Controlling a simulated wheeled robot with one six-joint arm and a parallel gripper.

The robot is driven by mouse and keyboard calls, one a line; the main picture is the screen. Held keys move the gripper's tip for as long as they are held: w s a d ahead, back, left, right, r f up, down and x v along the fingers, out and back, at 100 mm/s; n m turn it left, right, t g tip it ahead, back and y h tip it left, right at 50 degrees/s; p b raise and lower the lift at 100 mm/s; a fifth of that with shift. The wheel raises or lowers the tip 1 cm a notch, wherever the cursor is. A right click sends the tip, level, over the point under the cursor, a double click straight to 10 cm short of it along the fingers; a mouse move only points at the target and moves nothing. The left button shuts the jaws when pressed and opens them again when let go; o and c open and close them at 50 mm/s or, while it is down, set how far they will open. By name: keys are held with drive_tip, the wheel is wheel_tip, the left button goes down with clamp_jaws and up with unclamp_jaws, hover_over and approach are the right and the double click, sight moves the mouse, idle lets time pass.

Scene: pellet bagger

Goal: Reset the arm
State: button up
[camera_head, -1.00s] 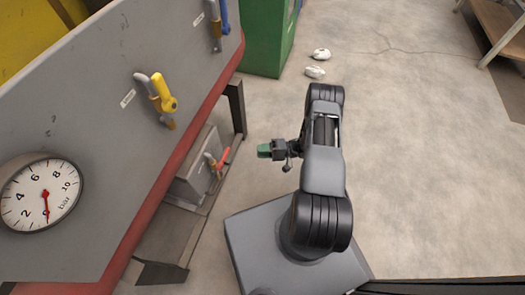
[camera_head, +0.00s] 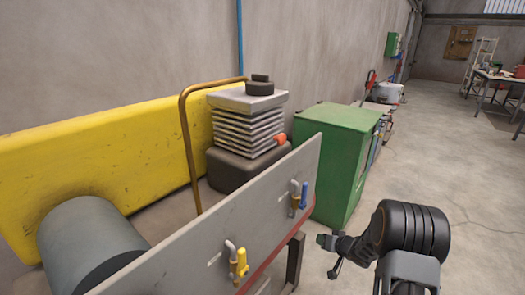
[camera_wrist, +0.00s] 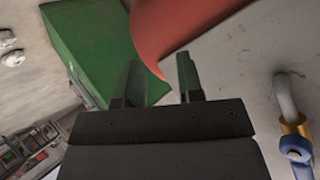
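My gripper (camera_head: 323,241) is at the end of my dark arm at the lower right of the head view, to the right of the grey panel (camera_head: 262,218). In the wrist view its two green-tipped fingers (camera_wrist: 157,78) stand apart with nothing held between them, so it is open. The red lower edge (camera_wrist: 180,35) of the panel shows close beyond the fingers. The lower part of my arm is cut off by the frame in the head view.
A yellow-handled valve (camera_head: 239,264) and a blue-handled valve (camera_head: 299,195) sit on the panel. A green cabinet (camera_head: 342,165) stands behind my gripper. A yellow beam (camera_head: 100,150) and a grey cylinder (camera_head: 85,240) are at left. Open floor (camera_head: 440,150) lies to the right.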

drive_tip(key=s+r+h+p, duration=0.2)
drive_tip(key=r+p, duration=0.1)
drive_tip(key=r, duration=0.6)
drive_tip(key=s+d+r+g+h+p, duration=0.1)
drive_tip(key=s+r+h+p, duration=0.25)
drive_tip(key=r, duration=0.55)
drive_tip(key=s+r+h+p, duration=0.1)
drive_tip(key=s+r+p, duration=0.15)
drive_tip(key=r, duration=0.65)
drive_tip(key=s+a+r+g+y+p, duration=0.1)
drive_tip(key=s+a+r+g+p, duration=0.1)
drive_tip(key=s+a+r+p, duration=0.2)
drive_tip(key=s+a+r+g+p, duration=0.3)
drive_tip(key=s+r+p, duration=0.3)
drive_tip(key=s, duration=1)
wheel_tip(320, 180, up, 4)
drive_tip(key=shift+a+f+n+y, duration=0.15)
drive_tip(key=shift+a+n+y, duration=0.25)
drive_tip(key=shift+a, duration=0.25)
